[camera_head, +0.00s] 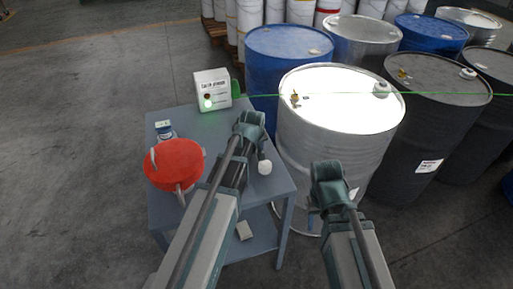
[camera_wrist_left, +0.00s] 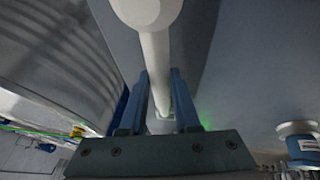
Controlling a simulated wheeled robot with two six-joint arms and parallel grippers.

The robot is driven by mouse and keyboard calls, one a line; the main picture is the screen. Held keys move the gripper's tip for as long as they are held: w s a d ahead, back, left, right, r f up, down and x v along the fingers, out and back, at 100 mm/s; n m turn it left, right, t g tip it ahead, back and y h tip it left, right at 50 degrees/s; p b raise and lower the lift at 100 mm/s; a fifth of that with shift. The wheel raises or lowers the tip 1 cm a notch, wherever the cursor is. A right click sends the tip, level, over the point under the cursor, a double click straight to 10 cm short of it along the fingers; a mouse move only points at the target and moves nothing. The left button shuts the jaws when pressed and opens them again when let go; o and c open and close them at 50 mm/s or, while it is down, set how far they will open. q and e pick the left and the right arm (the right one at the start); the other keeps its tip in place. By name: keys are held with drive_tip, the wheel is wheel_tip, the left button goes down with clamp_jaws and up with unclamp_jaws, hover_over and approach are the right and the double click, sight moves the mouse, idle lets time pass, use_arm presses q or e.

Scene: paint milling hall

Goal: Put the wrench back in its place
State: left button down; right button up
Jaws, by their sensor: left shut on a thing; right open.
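My left gripper (camera_wrist_left: 161,92) is shut on a pale, rod-like thing (camera_wrist_left: 150,14) with a wider rounded end, which points toward the camera. I cannot tell whether this is the wrench; no other wrench can be made out. In the head view, a white rounded end (camera_head: 264,167) shows beside my left wrist, over the right part of the blue-grey table. My left fingers are mostly hidden there by the arm. My right gripper (camera_head: 315,220) is open and empty, in front of the shiny steel drum and right of the table.
The table (camera_head: 187,122) bears a red round thing (camera_head: 172,166), a small blue-and-white jar (camera_head: 164,130) and a white box (camera_head: 212,90). A green light line crosses the steel drum (camera_head: 335,100). Blue drums (camera_head: 275,75) and dark drums (camera_head: 425,135) crowd the right. Floor at left is clear.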

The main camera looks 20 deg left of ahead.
use_arm(q)
drive_tip(key=shift+r, duration=0.25)
drive_tip(key=shift+f, duration=0.25)
drive_tip(key=shift+f+b, duration=0.4)
drive_tip(key=shift+b, duration=0.15)
drive_tip(key=shift+f, duration=0.25)
idle(0.8)
drive_tip(key=shift+r, duration=0.15)
drive_tip(key=shift+r+p, duration=0.6)
drive_tip(key=shift+r, duration=0.15)
drive_tip(key=shift+f, duration=0.2)
drive_tip(key=shift+f+b, duration=0.45)
drive_tip(key=shift+b, duration=0.15)
drive_tip(key=shift+f+b, duration=0.25)
drive_tip(key=shift+b, duration=0.05)
idle(0.6)
